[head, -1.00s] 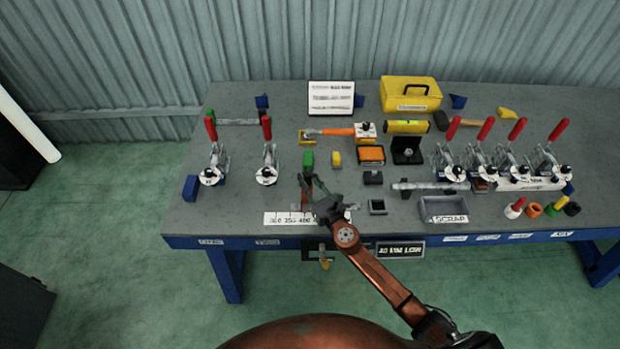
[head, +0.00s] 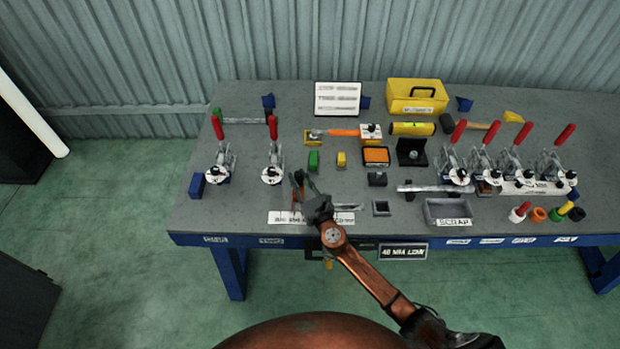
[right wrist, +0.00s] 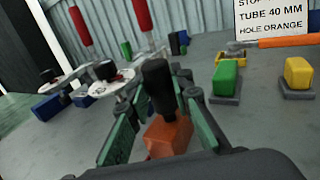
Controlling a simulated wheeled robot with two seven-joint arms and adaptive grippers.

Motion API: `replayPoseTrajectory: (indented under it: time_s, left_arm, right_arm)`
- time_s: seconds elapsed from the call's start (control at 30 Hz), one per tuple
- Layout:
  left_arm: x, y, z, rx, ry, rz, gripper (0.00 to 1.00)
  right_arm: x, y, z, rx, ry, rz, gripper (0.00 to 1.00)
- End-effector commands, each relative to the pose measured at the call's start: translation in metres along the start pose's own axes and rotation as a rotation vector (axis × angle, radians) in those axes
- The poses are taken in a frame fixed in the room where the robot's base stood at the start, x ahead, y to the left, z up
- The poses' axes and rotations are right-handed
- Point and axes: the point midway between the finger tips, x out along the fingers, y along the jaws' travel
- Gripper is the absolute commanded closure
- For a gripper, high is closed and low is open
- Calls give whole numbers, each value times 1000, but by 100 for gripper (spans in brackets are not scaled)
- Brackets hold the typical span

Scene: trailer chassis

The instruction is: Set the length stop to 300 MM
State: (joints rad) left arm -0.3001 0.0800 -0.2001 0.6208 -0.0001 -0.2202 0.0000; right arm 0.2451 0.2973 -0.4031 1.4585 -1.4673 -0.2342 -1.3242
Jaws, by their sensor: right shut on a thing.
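The length stop shows in the right wrist view as an orange block (right wrist: 168,137) with an upright black knob (right wrist: 158,86). My right gripper (head: 303,181) is shut on the stop, with its green-grey fingers on either side in the right wrist view (right wrist: 160,120). In the head view the gripper hides most of the stop. The white scale strip (head: 286,218) lies along the bench's front edge just below the gripper; its numbers are partly covered and too blurred to read. My left gripper is not in view.
Two red-handled toggle clamps (head: 272,160) stand left of my gripper. A green block (head: 314,160) and a yellow block (head: 342,159) stand behind it. A small dark open box (head: 381,208) and the scrap tray (head: 447,212) are to the right. A white sign (head: 337,98) stands at the back.

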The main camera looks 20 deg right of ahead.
Motion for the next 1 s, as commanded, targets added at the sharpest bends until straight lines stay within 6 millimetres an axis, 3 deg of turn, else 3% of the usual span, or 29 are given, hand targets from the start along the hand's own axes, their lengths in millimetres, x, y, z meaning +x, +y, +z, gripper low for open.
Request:
replayPoseTrajectory:
  time_s: [0.17,0.2,0.43,0.77,1.0]
  left_arm:
    - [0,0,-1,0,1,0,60]
    - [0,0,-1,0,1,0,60]
    - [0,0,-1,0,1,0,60]
    - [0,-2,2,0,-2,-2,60]
    - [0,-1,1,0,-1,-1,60]
  right_arm:
    - [-1,1,-2,-2,2,3,100]
    - [-1,1,-2,-2,2,3,78]
    - [-1,0,-1,-1,1,1,62]
    - [-3,-1,-1,-1,1,0,61]
    - [-37,-2,-2,-1,2,0,61]
